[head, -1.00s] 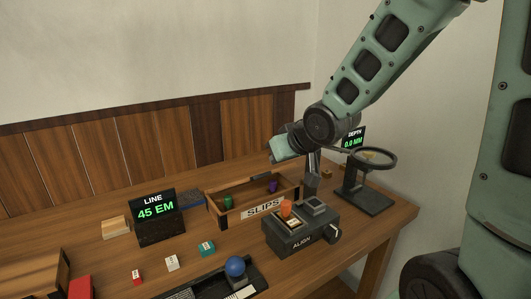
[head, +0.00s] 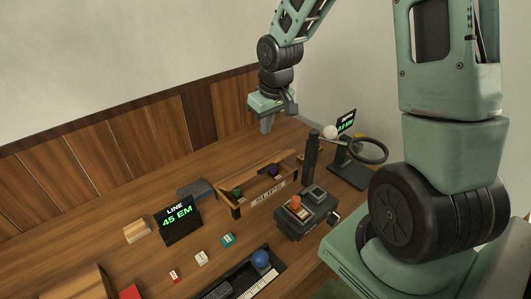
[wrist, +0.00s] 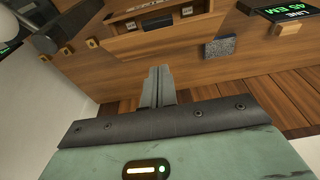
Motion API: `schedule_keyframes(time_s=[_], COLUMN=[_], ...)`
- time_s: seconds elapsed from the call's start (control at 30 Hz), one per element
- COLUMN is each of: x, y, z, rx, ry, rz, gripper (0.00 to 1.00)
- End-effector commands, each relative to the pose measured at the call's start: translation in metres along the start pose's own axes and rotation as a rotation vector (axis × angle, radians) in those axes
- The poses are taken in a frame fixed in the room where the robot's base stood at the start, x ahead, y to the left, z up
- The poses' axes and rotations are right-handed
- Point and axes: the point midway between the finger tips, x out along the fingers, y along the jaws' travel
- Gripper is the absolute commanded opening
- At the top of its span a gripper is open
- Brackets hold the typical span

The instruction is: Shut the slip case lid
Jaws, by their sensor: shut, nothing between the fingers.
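The slip case (head: 268,190), a wooden tray-like box labelled SLIPS, stands on the table. Its top is open, with a green piece (head: 238,191) and a purple piece (head: 272,171) showing inside. A wooden strip runs along its back edge; I cannot tell whether this is the lid. My gripper (head: 267,127) is shut and empty, pointing down above the table behind the case, clear of it. In the wrist view the shut fingers (wrist: 157,85) are over bare wood, with the case (wrist: 150,18) beyond them at the top.
A dark post with a white knob (head: 330,132) and a magnifier stand (head: 350,175) are right of the case. The ALIGN device (head: 305,213) is in front. The LINE display (head: 178,220) and a dark grey block (head: 197,189) are left. Table behind the case is clear.

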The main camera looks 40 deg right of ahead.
Motion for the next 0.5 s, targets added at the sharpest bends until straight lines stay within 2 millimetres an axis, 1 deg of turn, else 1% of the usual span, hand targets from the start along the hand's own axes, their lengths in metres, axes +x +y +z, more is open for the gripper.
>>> schedule_keyframes(time_s=[0.03, 0.3, 0.43, 0.5], x=[0.010, 0.061, 0.083, 0.089], y=[-0.001, -0.002, -0.001, -0.001], z=[0.002, 0.001, 0.001, 0.010], rx=[-0.004, -0.003, -0.002, -0.002], ry=[-0.007, -0.005, -0.004, -0.006], rz=[-0.003, -0.002, -0.001, 0.000], gripper=[0.00, 0.00, 0.00, 0.00])
